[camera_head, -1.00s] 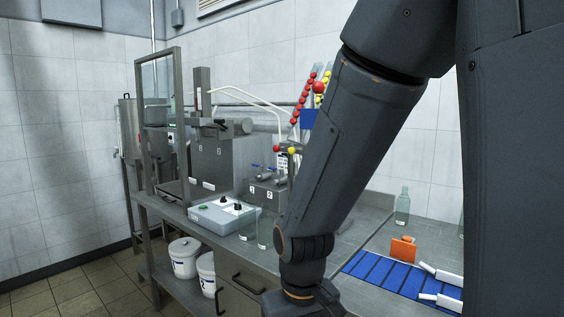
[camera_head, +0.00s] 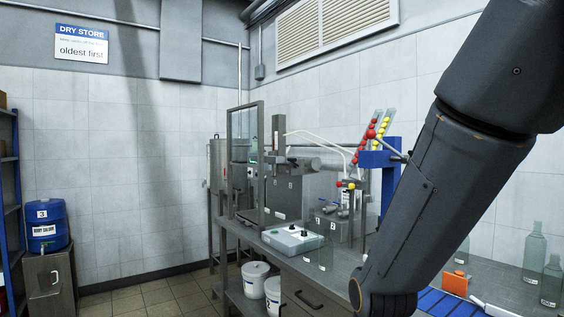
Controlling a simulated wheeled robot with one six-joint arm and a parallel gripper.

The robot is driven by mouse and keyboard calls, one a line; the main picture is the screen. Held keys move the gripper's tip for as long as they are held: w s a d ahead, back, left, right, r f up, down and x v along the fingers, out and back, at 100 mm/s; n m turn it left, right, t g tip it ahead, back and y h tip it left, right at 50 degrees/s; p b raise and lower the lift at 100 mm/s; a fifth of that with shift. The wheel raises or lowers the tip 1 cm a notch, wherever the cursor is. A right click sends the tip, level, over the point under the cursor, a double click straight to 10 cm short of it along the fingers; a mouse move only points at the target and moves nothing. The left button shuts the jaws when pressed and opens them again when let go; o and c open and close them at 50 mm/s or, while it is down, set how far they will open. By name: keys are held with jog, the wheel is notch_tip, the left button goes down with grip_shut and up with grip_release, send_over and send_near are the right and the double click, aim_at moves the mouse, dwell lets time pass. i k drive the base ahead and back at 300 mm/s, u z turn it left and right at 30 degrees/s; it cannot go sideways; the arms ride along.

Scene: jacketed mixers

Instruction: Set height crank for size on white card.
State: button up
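A blue bracket (camera_head: 379,160) stands on the bench machine at centre right. A red ball knob (camera_head: 371,134) shows at its top, and a grey rod is close by. I cannot tell for sure whether this is the height crank. A small white label with dark marks (camera_head: 345,199) is beside the bracket; its text is too small to read, and I cannot tell if it is the white card. My arm crosses the right side in front of the bench. My gripper is below the frame, out of view.
The steel bench (camera_head: 345,262) holds a white control box (camera_head: 292,238), a grey machine (camera_head: 285,195), glass bottles (camera_head: 534,252), an orange block (camera_head: 455,283) and a blue slatted strip (camera_head: 437,301). White buckets (camera_head: 255,280) stand below. A blue drum (camera_head: 47,225) is at left, with clear floor between.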

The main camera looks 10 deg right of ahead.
aim_at(295, 166)
jog(key=u, duration=0.55)
jog(key=i, duration=0.8)
jog(key=u, duration=0.45)
jog(key=i, duration=0.8)
jog(key=z, duration=0.8)
jog(key=i, duration=0.75)
jog(key=z, duration=0.75)
